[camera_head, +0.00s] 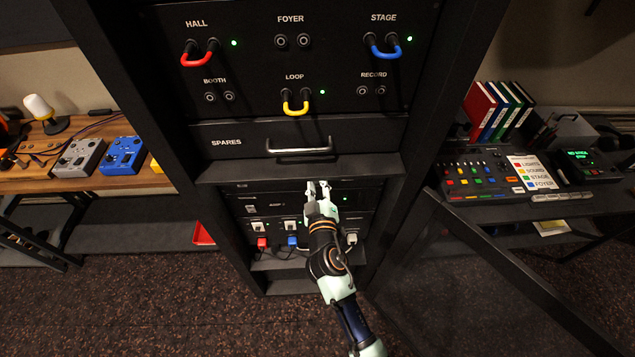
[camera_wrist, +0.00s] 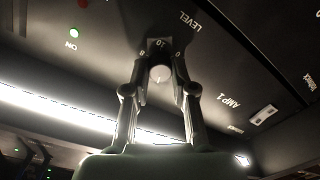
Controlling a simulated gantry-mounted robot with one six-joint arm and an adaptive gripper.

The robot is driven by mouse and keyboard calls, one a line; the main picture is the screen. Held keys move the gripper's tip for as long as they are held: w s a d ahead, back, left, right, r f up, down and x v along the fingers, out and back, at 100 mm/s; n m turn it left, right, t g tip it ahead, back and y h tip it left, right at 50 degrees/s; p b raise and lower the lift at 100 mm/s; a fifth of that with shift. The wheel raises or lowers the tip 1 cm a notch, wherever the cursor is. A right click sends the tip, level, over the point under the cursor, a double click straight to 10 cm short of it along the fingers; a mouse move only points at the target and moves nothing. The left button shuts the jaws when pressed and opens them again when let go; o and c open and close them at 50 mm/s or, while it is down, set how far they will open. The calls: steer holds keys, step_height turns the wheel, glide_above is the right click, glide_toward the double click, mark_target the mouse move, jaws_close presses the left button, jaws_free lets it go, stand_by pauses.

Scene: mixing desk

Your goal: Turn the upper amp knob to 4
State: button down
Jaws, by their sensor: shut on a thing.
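The upper amp knob (camera_wrist: 160,75) is a small round knob with a pale face. It sits in the upper middle of the wrist view, between the two fingers of my gripper (camera_wrist: 160,78), which are shut on its sides. The numbers 8, 10 and 0 show around its far edge; the other numbers are hidden. I cannot tell where its pointer stands. The word LEVEL is above right of it, and the dark amp panel (camera_wrist: 225,60) reads AMP 1. In the head view my gripper (camera_head: 318,187) is at the amp panel (camera_head: 270,187) and covers the knob.
A shelf edge (camera_head: 300,169) juts out just above my gripper, under the SPARES drawer handle (camera_head: 300,150). Below are sockets with a red plug (camera_head: 262,242) and a blue plug (camera_head: 292,240). Rack posts stand either side. A green ON light (camera_wrist: 74,33) glows.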

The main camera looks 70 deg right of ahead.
steer(key=shift+n, duration=1.1)
steer(key=c, duration=0.9)
jaws_free()
steer(key=shift+c, duration=0.2)
steer(key=v, duration=1.2)
steer(key=shift+w+r, duration=0.1)
